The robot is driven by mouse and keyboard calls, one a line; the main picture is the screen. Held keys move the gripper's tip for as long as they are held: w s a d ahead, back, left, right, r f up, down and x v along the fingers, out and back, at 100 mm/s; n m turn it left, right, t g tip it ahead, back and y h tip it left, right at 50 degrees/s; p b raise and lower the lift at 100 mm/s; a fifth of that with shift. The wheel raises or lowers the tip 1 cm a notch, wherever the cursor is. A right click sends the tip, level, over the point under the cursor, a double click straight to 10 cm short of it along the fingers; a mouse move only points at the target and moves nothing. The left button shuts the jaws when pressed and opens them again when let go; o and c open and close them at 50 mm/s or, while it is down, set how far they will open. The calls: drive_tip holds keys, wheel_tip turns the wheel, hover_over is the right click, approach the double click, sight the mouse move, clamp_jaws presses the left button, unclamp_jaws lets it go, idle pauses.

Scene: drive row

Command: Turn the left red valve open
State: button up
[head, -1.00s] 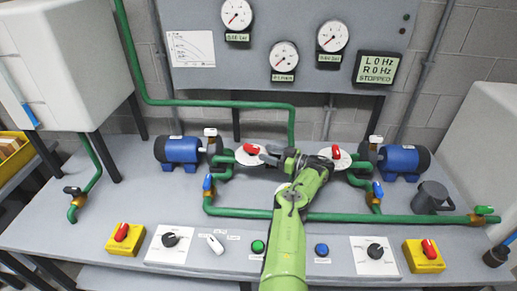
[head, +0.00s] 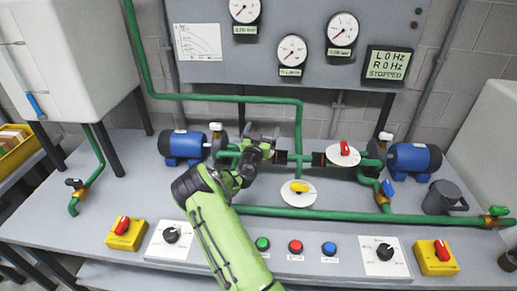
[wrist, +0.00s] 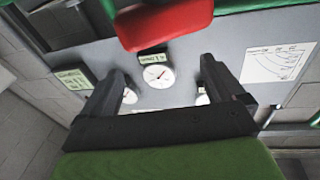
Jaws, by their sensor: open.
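My gripper (head: 262,140) is at the left pump's pipework in the head view, its fingers raised. The left red valve is hidden behind my gripper and forearm there. In the wrist view a red handle (wrist: 165,22), likely that valve's, shows large at the top edge. My gripper (wrist: 165,75) is open there, its two dark fingers apart with nothing between them. The handle looks beyond the fingertips; I cannot tell whether it touches. The right red valve (head: 345,148) stands on a white disc to the right.
A yellow valve (head: 299,187) sits front right of my gripper. Blue pumps stand left (head: 185,147) and right (head: 414,159). Green pipe (head: 400,216) runs along the bench. Buttons and dials line the front. A gauge panel (head: 290,20) stands behind; its display reads STOPPED.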

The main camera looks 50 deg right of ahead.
drive_tip(key=s+a+f+m+g+b, duration=0.1)
drive_tip(key=s+a+f+g, duration=0.15)
drive_tip(key=a, duration=0.55)
drive_tip(key=s+a+f+m+g+b, duration=0.1)
drive_tip(key=a+f+g, duration=0.15)
drive_tip(key=a, duration=0.55)
drive_tip(key=shift+t, duration=0.4)
drive_tip(key=x, duration=1.6)
drive_tip(key=shift+w+r, duration=0.15)
drive_tip(key=shift+r, duration=0.1)
drive_tip(key=c, duration=1)
drive_tip(key=shift+o, duration=0.2)
drive_tip(key=n+t+y, duration=0.1)
drive_tip(key=n+t, duration=0.2)
drive_tip(key=shift+d+t+b, duration=0.1)
drive_tip(key=shift+t+b, duration=0.25)
drive_tip(key=shift+t, duration=0.05)
drive_tip(key=shift+n+t+y+p, duration=0.3)
drive_tip(key=shift+n+t+y, duration=0.6)
drive_tip(key=shift+t, duration=0.3)
drive_tip(key=o, duration=1)
drive_tip(key=shift+c, duration=0.2)
